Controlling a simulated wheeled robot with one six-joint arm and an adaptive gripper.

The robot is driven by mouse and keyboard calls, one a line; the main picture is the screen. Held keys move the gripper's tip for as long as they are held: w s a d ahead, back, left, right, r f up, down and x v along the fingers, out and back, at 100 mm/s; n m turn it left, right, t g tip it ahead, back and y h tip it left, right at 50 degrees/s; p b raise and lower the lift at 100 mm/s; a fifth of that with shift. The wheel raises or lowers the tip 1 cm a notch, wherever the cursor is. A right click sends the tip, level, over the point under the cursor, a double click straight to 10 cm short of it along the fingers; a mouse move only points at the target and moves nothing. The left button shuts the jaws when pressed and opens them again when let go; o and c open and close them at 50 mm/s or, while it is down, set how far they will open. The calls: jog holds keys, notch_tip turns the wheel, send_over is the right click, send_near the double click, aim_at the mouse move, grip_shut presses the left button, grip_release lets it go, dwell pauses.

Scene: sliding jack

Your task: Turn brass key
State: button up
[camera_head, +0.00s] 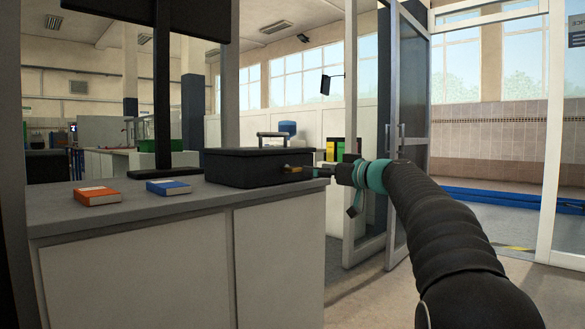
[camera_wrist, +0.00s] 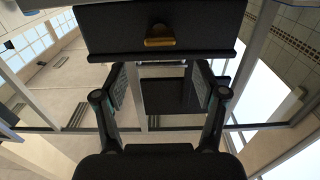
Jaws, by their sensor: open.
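The brass key (camera_wrist: 160,41) sits on the front face of a black box in the wrist view, centred near the top. It also shows in the head view as a small brass spot (camera_head: 291,169) on the right side of the box (camera_head: 238,165). My gripper (camera_wrist: 162,72) is open, with one finger to each side and nothing between them. The key lies beyond the fingertips, apart from them in the wrist view. In the head view my gripper (camera_head: 322,172) is close beside the key, and whether they touch is too small to tell.
The box has a handle on top and stands near the right end of a grey counter (camera_head: 140,218). An orange book (camera_head: 97,196) and a blue book (camera_head: 168,187) lie left of it. A dark monitor stand (camera_head: 162,100) rises behind. A glass door (camera_head: 408,90) stands behind my arm.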

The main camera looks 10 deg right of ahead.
aim_at(298, 168)
jog(key=p+x, duration=0.2)
jog(key=x, duration=0.7)
jog(key=shift+w+a, duration=0.15)
jog(key=c, duration=1.1)
jog(key=shift+c, duration=0.2)
